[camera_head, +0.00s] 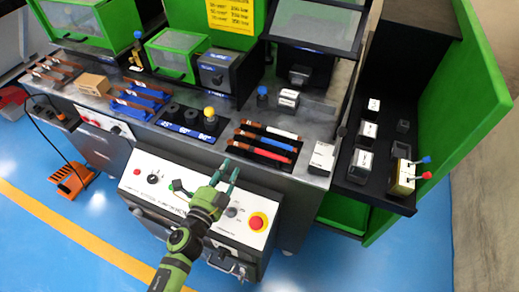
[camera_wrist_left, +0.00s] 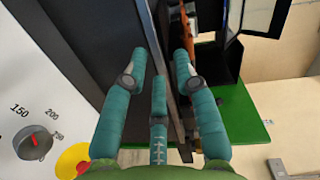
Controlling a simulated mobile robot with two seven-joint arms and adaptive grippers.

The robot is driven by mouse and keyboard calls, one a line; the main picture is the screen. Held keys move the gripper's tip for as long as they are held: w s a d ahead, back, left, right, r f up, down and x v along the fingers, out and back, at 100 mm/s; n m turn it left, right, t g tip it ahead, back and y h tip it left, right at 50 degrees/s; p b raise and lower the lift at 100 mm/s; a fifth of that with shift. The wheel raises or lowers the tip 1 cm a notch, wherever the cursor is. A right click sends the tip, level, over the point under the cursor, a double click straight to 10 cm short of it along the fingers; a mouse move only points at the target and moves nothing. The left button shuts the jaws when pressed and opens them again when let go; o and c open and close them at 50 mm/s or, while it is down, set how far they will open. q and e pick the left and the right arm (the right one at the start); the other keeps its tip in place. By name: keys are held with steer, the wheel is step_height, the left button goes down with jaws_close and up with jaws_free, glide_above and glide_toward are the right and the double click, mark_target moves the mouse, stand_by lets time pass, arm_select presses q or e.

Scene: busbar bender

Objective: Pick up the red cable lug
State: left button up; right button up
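The red cable lug (camera_head: 273,155) lies in the front row of a dark holder on the bench, below a blue lug (camera_head: 277,144) and a white lug (camera_head: 283,133). Each has a copper-brown end to the left. My left gripper (camera_head: 226,172) is over the control box, in front of and to the left of the red lug, apart from it. Its teal fingers (camera_wrist_left: 161,72) are spread and empty in the left wrist view. A copper-brown piece shows past the fingertips there; I cannot tell which lug it is. My right gripper is not in view.
The control box with a red emergency button (camera_head: 257,221) stands at the bench front. A yellow-topped knob (camera_head: 209,112) is left of the lugs, and a white-labelled block (camera_head: 322,157) is right. A black shelf (camera_head: 385,196) with small boxes stands farther right.

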mark_target(259, 154)
arm_select(q)
steer(key=d+m+h, duration=0.1)
steer(key=m, duration=0.1)
steer(key=d+r+m+h, duration=0.1)
steer(key=d, duration=0.1)
steer(key=d+r+m+g+h, duration=0.1)
steer(key=d+m, duration=0.1)
steer(key=shift+s+d+r+m+h, duration=0.2)
steer(key=shift+s+d+m+h, duration=0.1)
steer(key=shift+s+h, duration=0.1)
steer(key=shift+w+d, duration=0.3)
steer(key=shift+w, duration=0.3)
steer(key=x, duration=0.5)
steer(key=shift+w+d+f, duration=0.1)
steer(key=shift+w, duration=0.05)
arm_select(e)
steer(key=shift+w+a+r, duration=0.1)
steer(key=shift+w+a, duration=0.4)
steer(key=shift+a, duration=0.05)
arm_select(q)
jaws_close()
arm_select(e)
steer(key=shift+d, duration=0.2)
